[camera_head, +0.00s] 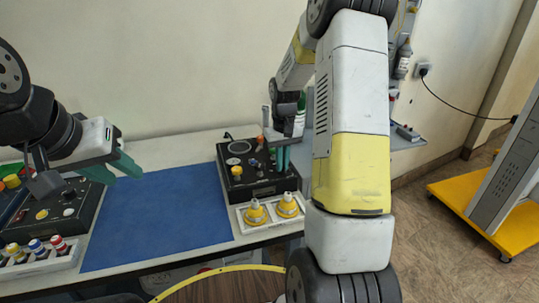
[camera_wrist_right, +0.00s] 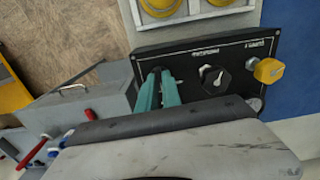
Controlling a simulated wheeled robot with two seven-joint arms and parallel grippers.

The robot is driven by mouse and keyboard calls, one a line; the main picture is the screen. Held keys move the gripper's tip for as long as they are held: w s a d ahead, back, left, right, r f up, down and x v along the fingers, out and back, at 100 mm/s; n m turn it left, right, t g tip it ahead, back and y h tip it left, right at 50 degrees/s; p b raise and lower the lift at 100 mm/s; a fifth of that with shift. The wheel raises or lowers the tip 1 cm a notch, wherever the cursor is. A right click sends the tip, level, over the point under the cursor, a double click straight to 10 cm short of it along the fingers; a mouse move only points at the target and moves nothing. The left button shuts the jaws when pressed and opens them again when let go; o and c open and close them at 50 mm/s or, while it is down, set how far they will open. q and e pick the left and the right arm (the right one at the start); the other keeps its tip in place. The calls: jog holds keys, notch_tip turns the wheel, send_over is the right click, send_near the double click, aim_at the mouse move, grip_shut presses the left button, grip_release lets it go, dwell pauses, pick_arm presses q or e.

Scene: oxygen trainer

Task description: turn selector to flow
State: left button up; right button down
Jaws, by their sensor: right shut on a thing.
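The black control panel (camera_head: 258,184) stands at the back right of the table. A yellow knob (camera_head: 237,171) is on its left side and also shows in the right wrist view (camera_wrist_right: 268,70). A black knob with a white pointer (camera_wrist_right: 215,78) sits beside it, apart from my fingers. My right gripper (camera_head: 283,158) points down at the panel's right end. Its green fingers (camera_wrist_right: 158,90) are close together, shut on a control that they hide; I cannot read which. My left gripper (camera_head: 115,168) is open and empty above the left side of the table.
A white tray with two yellow fittings (camera_head: 238,222) lies in front of the panel. A blue mat (camera_head: 155,225) fills the middle and is clear. Another black panel (camera_head: 75,212) and a rack of coloured caps (camera_head: 42,262) are at the left. My right arm hides part of the right side.

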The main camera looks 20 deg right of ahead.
dwell(0.4)
jog(key=c, duration=1.5)
grip_release()
jog(key=shift+r, duration=0.1)
notch_tip(320, 180, up, 8)
jog(key=shift+f, duration=0.15)
